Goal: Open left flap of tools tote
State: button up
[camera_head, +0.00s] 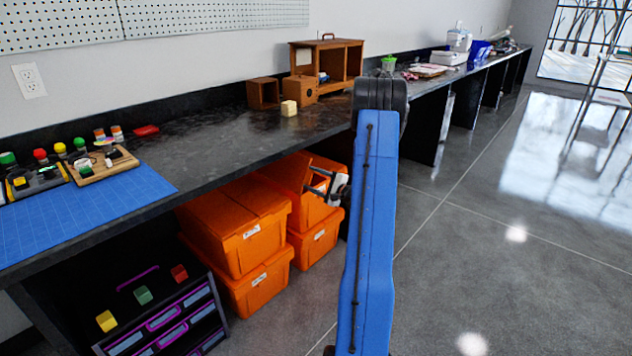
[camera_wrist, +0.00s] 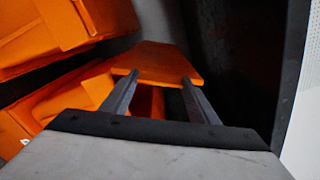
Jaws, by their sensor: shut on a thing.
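Orange totes with white labels stand in two stacks under the black bench. My gripper (camera_head: 318,190) reaches the upper tote of the right stack (camera_head: 312,212) in the head view; my blue arm hides part of this area. An orange flap (camera_head: 295,172) of that tote stands raised and tilted at its left side. In the wrist view, my gripper (camera_wrist: 158,82) has its fingers at the near edge of an orange flap (camera_wrist: 158,62) and is shut on it. The label texts are too small to read.
The left stack's upper tote (camera_head: 235,230) stands close beside. A dark drawer unit (camera_head: 165,310) is at the lower left. The black bench top (camera_head: 210,160) overhangs the totes. The grey floor (camera_head: 480,260) is clear to the right.

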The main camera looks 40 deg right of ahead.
jog(key=shift+s+a+r+n, duration=0.1)
jog(key=shift+a+r+n, duration=0.05)
jog(key=shift+a+n, duration=0.4)
jog(key=shift+a+r+n, duration=0.15)
jog(key=shift+a+n, duration=0.2)
jog(key=shift+n, duration=0.3)
jog(key=shift+a+n, duration=0.85)
jog(key=shift+n, duration=0.35)
jog(key=o, duration=1.5)
jog(key=shift+s, duration=0.2)
jog(key=s+d, duration=0.1)
jog(key=s, duration=1.6)
jog(key=shift+d, duration=0.15)
